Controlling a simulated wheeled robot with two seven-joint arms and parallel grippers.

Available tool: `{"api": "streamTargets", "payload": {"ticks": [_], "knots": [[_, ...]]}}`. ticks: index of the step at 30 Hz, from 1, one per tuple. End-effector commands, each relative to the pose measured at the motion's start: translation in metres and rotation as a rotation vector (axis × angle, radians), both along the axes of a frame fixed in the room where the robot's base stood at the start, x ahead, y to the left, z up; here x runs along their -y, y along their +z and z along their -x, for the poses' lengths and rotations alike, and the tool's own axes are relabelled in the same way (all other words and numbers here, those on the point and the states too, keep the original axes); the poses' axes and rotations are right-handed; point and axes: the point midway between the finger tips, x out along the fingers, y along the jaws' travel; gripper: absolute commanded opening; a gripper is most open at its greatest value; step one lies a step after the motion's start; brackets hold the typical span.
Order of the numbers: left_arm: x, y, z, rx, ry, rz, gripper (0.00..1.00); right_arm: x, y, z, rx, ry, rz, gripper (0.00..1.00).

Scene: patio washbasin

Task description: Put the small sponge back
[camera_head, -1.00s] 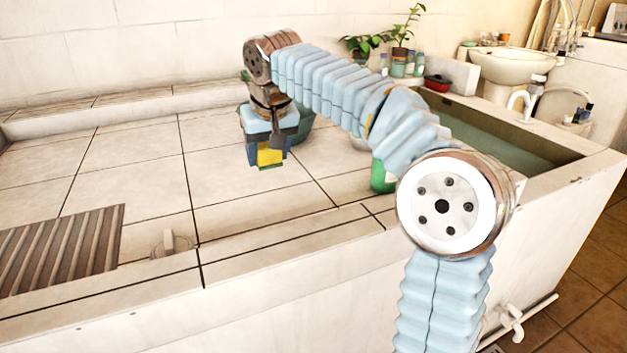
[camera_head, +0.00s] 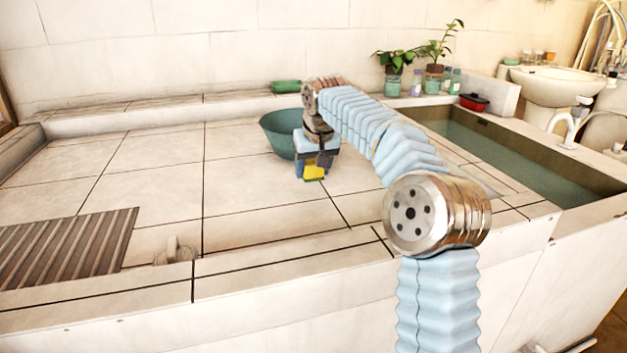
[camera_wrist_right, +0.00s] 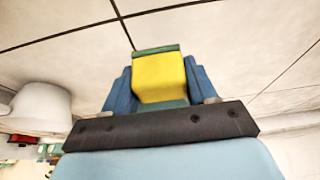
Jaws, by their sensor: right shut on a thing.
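The small sponge (camera_head: 314,173) is yellow with a green layer. My right gripper (camera_head: 313,170) is shut on it and holds it over the tiled counter, in front of the green basin. In the right wrist view the sponge (camera_wrist_right: 159,78) sits between the two blue fingers of the right gripper (camera_wrist_right: 160,90), with its green layers at the edges. I cannot tell how far it is above the tiles. My left gripper is not in view.
A green bowl (camera_head: 277,134) stands just behind the gripper. A green dish (camera_head: 286,87) lies on the back ledge. A ribbed drainboard (camera_head: 70,246) and a small pale object (camera_head: 174,250) are at the front left. A water-filled trough (camera_head: 510,155) is at right.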

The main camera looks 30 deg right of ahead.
Motion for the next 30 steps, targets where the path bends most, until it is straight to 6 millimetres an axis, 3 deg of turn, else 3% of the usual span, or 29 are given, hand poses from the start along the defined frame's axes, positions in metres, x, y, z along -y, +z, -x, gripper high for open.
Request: {"api": "streamTargets", "payload": {"ticks": [9, 20, 21, 24, 26, 30], "knots": [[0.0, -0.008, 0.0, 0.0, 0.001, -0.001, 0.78, 0.006, -0.04, -0.006, -0.003, -0.001, -0.001, 0.33], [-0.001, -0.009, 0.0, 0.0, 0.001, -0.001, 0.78, 0.006, -0.044, -0.006, -0.001, 0.0, 0.0, 0.33], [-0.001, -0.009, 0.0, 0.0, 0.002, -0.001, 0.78, 0.006, -0.044, -0.006, -0.001, 0.0, 0.0, 0.6], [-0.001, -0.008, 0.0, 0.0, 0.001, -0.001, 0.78, 0.006, -0.044, -0.006, -0.001, 0.0, 0.0, 0.75], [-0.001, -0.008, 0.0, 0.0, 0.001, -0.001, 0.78, 0.006, -0.044, -0.006, -0.001, 0.0, 0.0, 0.82], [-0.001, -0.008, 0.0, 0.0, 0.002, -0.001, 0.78, 0.006, -0.044, -0.006, -0.001, 0.0, 0.0, 0.82]]}}
